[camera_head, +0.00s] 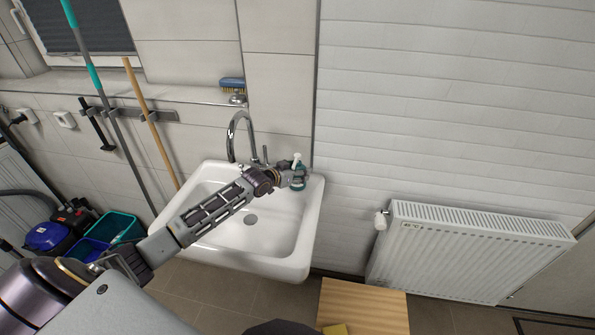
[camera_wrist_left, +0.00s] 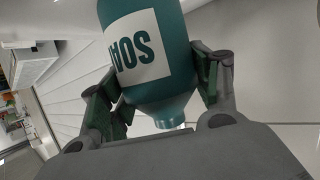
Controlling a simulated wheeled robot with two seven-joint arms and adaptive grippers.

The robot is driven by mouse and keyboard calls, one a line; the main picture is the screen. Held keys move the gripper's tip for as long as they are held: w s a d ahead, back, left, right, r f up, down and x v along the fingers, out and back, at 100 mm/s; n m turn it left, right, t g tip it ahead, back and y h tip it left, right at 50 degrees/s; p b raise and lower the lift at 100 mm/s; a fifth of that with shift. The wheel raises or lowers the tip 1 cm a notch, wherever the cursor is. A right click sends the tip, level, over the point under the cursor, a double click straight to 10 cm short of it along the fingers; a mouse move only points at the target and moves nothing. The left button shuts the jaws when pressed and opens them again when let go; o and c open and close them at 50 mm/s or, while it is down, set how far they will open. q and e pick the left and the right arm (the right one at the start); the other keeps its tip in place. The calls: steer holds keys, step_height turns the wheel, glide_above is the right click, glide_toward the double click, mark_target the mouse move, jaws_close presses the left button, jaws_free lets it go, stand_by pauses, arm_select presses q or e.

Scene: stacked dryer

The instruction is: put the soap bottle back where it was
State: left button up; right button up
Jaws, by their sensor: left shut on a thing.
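The soap bottle (camera_head: 298,181) is teal with a white pump, at the back right corner of the white sink (camera_head: 308,228). My left gripper (camera_head: 290,177) reaches over the basin and is shut on it. In the left wrist view the teal soap bottle (camera_wrist_left: 148,58) with its white label fills the space between the two fingers of the left gripper (camera_wrist_left: 158,88). It is upside down in that picture. Whether its base touches the sink rim is hidden. My right gripper is not in view.
A curved chrome faucet (camera_head: 240,135) stands behind the basin, left of the bottle. A blue brush (camera_head: 232,84) lies on the ledge above. A white radiator (camera_head: 470,250) is at the right, and a wooden surface (camera_head: 365,308) is at the bottom.

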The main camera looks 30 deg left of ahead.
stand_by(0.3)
arm_select(q)
steer(key=o, duration=1.3)
steer(key=shift+f, duration=0.1)
steer(key=shift+s, duration=0.1)
steer(key=shift+v, duration=5.95)
steer(key=shift+s, duration=0.1)
